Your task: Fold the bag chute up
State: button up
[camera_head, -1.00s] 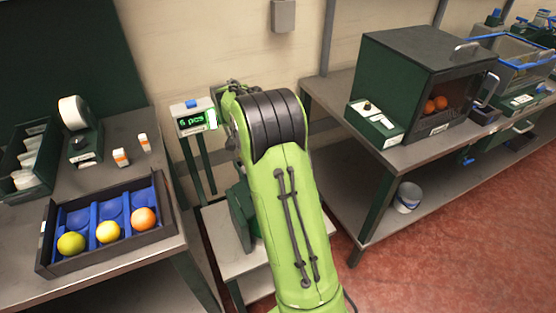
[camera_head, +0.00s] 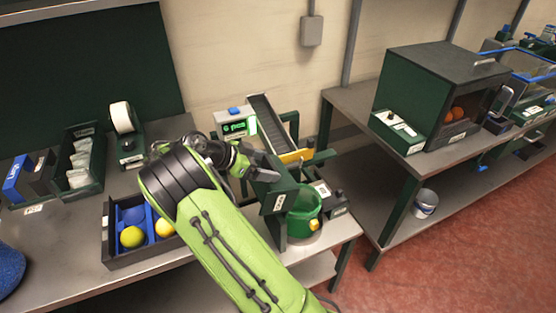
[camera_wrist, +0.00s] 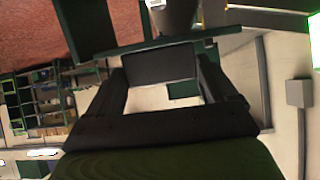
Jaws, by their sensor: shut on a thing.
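The bag chute looks like a dark green panel with a white label (camera_head: 279,203), left of a green tub (camera_head: 305,212) on the stand by the counter. My gripper (camera_head: 268,168) is at the top of this panel, its tips partly lost against dark parts. In the wrist view my two dark fingers (camera_wrist: 163,82) reach forward on either side of a dark flat plate (camera_wrist: 160,65), with a dark green edge just beyond it. My gripper is shut on this part, which I take as the chute. The exact contact is hard to see.
A dark sloped ramp (camera_head: 272,128) with a yellow bar (camera_head: 295,156) stands behind my gripper, beside a green "6 pcs" display (camera_head: 235,128). A fruit tray (camera_head: 112,250) is at left. A dark green cabinet (camera_head: 440,90) stands on the right bench.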

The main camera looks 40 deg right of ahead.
jog(key=w+a+f, duration=0.2)
jog(key=a+f, duration=0.1)
jog(key=a, duration=0.4)
jog(key=shift+f, duration=0.35)
jog(key=shift+a+f, duration=0.55)
jog(key=shift+a, duration=0.1)
jog(key=shift+f, duration=0.1)
jog(key=o, duration=1.3)
jog(key=shift+w, duration=0.1)
jog(key=p+v, duration=0.2)
jog(key=v, duration=0.3)
jog(key=p+v, duration=0.3)
jog(key=v, duration=0.2)
jog(key=r+p+v, duration=0.1)
jog(key=p+v, duration=0.2)
jog(key=v, duration=0.3)
jog(key=shift+d, duration=0.35)
